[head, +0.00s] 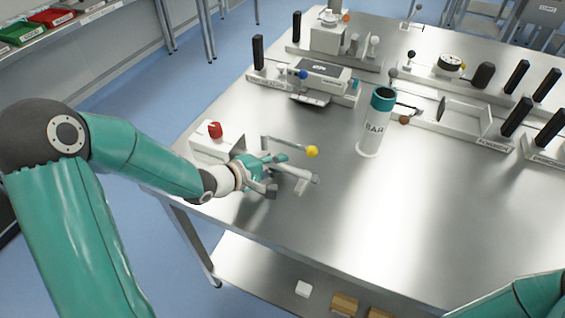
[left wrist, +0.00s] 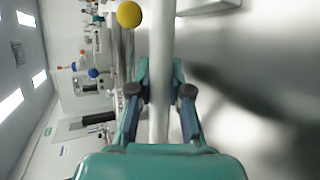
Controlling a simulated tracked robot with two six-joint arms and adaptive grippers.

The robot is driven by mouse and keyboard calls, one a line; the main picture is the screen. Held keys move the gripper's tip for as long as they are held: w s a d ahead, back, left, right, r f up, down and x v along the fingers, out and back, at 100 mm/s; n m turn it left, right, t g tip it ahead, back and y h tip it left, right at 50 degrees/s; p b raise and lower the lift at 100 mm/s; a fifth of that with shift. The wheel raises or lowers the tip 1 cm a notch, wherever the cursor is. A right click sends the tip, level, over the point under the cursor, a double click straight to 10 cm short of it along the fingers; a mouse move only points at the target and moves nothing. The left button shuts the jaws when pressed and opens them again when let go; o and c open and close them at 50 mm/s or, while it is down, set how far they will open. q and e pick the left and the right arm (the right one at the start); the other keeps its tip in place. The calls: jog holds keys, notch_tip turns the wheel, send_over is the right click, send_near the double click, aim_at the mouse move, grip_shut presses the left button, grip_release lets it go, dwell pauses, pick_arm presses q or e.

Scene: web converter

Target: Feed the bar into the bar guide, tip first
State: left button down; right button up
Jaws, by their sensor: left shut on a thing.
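My left gripper (head: 272,176) is shut on a light grey bar (head: 300,173), low over the near left part of the steel table. In the left wrist view the bar (left wrist: 161,60) runs straight out between the two fingers of the gripper (left wrist: 160,92); its far end leaves the picture. An upright white tube (head: 373,128) labelled BAR, with a teal rim and dark open top, stands to the right of the gripper. I cannot tell which fixture is the bar guide. My right gripper is out of view.
A yellow ball (head: 312,151) on a thin lever is close beside the bar. A white box with a red button (head: 215,130) stands behind my left wrist. Labelled fixtures with black handles (head: 322,78) line the back. The table's front right is clear.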

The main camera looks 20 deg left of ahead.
pick_arm(q)
jog(key=shift+s+f+b, duration=0.15)
jog(key=shift+f+b, duration=0.35)
jog(key=shift+f, duration=0.2)
dwell(0.4)
jog(key=c, duration=1)
grip_release()
jog(key=shift+f, duration=0.15)
jog(key=shift+f, duration=0.1)
jog(key=v, duration=1.2)
jog(key=shift+r, duration=0.3)
